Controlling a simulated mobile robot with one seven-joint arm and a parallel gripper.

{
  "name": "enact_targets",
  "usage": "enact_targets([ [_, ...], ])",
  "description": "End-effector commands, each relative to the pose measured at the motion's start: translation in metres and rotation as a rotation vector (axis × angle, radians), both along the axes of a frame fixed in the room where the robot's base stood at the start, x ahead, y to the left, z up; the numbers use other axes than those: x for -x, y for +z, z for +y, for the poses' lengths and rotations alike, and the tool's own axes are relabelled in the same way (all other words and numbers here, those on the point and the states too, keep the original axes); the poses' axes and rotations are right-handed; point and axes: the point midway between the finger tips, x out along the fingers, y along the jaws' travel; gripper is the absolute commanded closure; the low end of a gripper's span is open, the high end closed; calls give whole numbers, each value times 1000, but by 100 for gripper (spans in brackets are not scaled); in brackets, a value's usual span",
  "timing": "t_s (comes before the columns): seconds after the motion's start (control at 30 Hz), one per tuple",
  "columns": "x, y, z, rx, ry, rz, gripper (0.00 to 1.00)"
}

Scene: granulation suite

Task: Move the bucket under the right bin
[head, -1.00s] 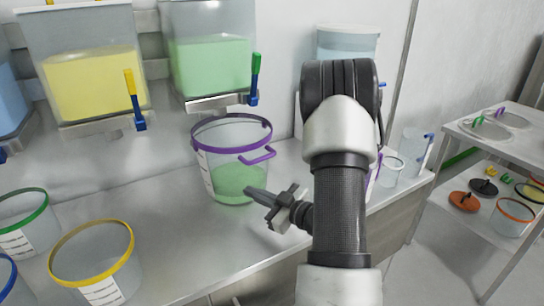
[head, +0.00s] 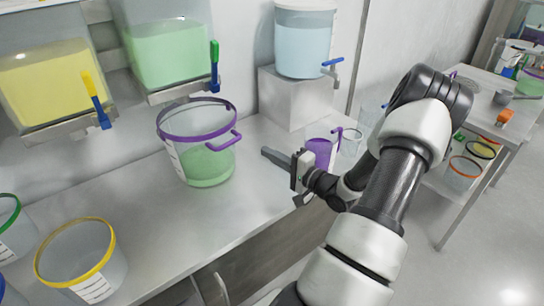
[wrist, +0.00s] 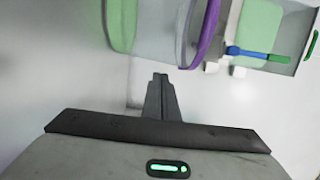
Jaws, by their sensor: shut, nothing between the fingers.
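The bucket (head: 200,158) is clear with a purple rim, a purple side handle and green contents. It stands upright on the steel counter, below and in front of the bin of green material (head: 165,45), which has a green-handled valve. The bin of yellow material (head: 45,80) hangs to its left. My gripper (head: 266,154) is shut and empty, to the right of the bucket with a visible gap. In the wrist view, the closed fingers (wrist: 160,85) point toward the bucket, whose purple rim (wrist: 207,35) and green contents show sideways beyond them.
A yellow-rimmed bucket (head: 112,262) and a green-rimmed one (head: 8,228) stand at the counter's left. A blue tank (head: 303,40) sits on a white block (head: 297,97) at the back right. A purple jug (head: 318,152) is behind my gripper. The counter's middle front is clear.

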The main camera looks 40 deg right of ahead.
Motion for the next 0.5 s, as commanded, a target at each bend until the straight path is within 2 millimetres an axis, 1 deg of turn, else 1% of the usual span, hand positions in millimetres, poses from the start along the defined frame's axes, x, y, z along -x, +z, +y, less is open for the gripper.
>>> enact_targets([
  [0.03,-12,-1,3,1,3,-1,100],
  [0.1,-28,-1,6,2,3,-1,100],
  [0.27,-60,-1,11,1,2,-1,100],
  [0.33,-66,-1,22,0,3,0,100],
  [0.5,-77,0,38,1,1,1,100],
])
